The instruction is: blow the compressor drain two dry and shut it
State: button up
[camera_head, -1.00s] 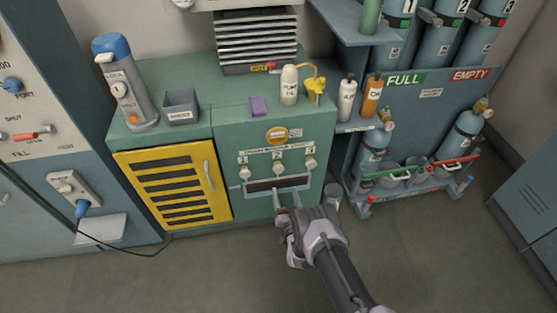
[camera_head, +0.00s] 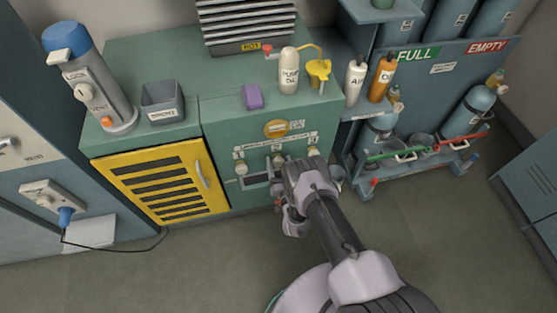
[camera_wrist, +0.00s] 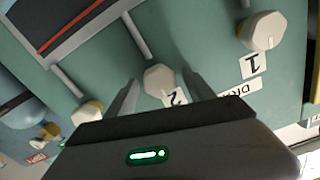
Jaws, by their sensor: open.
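The green compressor front carries a row of pale drain knobs under a label strip. Drain two's knob (camera_wrist: 160,79) is in the middle of the wrist view, beside its "2" label, with a thin spout at it. Drain one's knob (camera_wrist: 264,31) is at its upper right and drain three's knob (camera_wrist: 87,112) at its lower left. My gripper (camera_wrist: 160,92) is open, its fingers on either side of drain two's knob; I cannot tell whether they touch it. In the head view, drain two's knob (camera_head: 278,161) shows just left of my wrist, and the fingertips are hard to make out.
A dark-windowed tray (camera_head: 257,180) sits under the drains. On top stand a grey box (camera_head: 162,101), a purple block (camera_head: 252,97), a white bottle (camera_head: 289,75) and a yellow funnel-like piece (camera_head: 319,72). A yellow slatted door (camera_head: 160,183) is left; a cylinder rack stands right.

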grip_shut()
